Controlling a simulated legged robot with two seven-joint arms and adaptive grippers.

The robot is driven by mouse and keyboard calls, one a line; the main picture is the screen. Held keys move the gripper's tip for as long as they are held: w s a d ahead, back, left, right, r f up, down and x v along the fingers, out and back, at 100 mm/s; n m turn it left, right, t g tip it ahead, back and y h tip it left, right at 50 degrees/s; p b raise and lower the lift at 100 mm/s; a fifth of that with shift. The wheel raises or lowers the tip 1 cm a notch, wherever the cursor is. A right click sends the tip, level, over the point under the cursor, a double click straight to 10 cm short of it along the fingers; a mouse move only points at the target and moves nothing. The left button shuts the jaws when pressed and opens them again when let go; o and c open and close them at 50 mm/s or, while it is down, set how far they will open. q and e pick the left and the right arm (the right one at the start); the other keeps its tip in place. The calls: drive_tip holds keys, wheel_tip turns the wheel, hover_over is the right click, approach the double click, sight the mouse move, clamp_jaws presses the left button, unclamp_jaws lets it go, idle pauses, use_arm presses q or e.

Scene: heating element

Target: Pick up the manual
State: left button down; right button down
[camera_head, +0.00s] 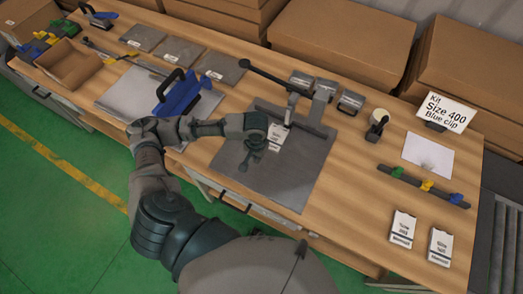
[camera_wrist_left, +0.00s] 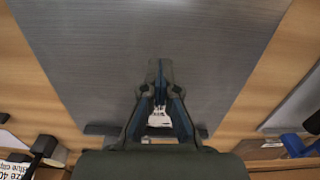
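A white printed card or booklet (camera_head: 278,136), which may be the manual, lies on the grey mat (camera_head: 300,172) by the foot of the metal press-like device. Its print is too small to read. My left gripper (camera_head: 250,157) is over the mat, just left of and below this card in the head view. In the left wrist view the fingers (camera_wrist_left: 157,75) are close together at the tips, with nothing visible held between them. A white card (camera_wrist_left: 160,118) shows through the gap between the finger linkages. My right gripper is not in view.
The metal device (camera_head: 318,100) stands at the mat's back edge. Two white labelled packets (camera_head: 402,228) (camera_head: 440,246) lie at the right. A white sheet (camera_head: 427,155), a rack of coloured clips (camera_head: 425,186) and a kit sign (camera_head: 446,110) are nearby.

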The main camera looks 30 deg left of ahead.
use_arm(q)
drive_tip(key=shift+s+r, duration=0.1)
drive_tip(key=shift+s, duration=0.1)
drive_tip(key=shift+a, duration=0.1)
drive_tip(key=c, duration=1.1)
unclamp_jaws()
drive_tip(key=shift+a, duration=0.1)
drive_tip(key=o, duration=0.7)
